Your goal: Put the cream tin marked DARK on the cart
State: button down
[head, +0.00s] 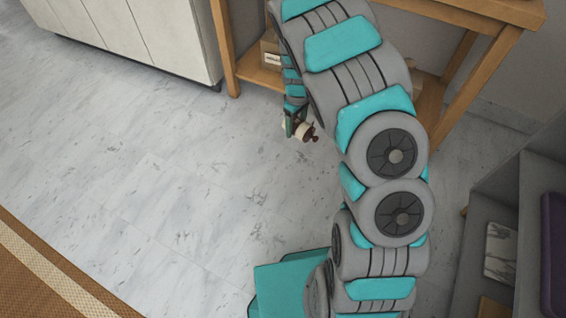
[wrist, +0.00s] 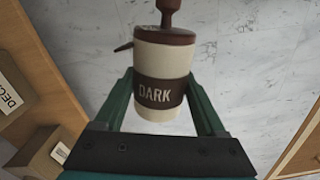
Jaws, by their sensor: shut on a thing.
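The cream tin marked DARK (wrist: 165,62) is between the fingers of my gripper (wrist: 160,100) in the wrist view. It has a brown lid with a knob and a brown band with the word DARK. My gripper is shut on it, with a green finger on each side. In the head view the tin (head: 306,132) shows small at the end of my gripper (head: 296,121), above the floor and in front of a wooden shelf unit. I cannot tell which piece of furniture is the cart.
The wooden shelf unit (head: 497,12) stands at the back, with a cardboard box (head: 270,50) on its lower shelf. The wrist view shows a box labelled "DEC" (wrist: 12,98), partly cut off. A pale cabinet (head: 130,30) is at upper left, grey shelving (head: 536,190) at right. Open floor lies left.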

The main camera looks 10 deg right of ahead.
jog(key=s+f+n+b, duration=0.1)
jog(key=s+f+n, duration=0.2)
jog(key=f, duration=0.4)
jog(key=s+a+f+n, duration=0.1)
jog(key=s+f+n, duration=0.3)
jog(key=f, duration=0.4)
jog(key=s+f+n+b, duration=0.1)
jog(key=s+f+n, duration=0.3)
jog(key=f, duration=0.4)
jog(key=shift+a+n+b, duration=0.15)
jog(key=shift+n+b, duration=0.15)
jog(key=shift+n, duration=0.6)
jog(key=w, duration=0.7)
jog(key=shift+w+d+f, duration=0.3)
jog(key=shift+d+f, duration=0.1)
jog(key=b, duration=0.3)
send_over(291, 164)
jog(key=s, duration=0.1)
jog(key=shift+s+a+f, duration=0.1)
jog(key=shift+f, duration=0.3)
jog(key=shift+w+f+b, duration=0.15)
jog(key=shift+w+f, duration=0.2)
jog(key=shift+f, duration=0.2)
jog(key=shift+w+f+b, duration=0.15)
jog(key=shift+w+f, duration=0.15)
jog(key=shift+f, duration=0.25)
jog(key=shift+f+p, duration=0.35)
jog(key=shift+f, duration=0.1)
jog(key=shift+f, duration=0.1)
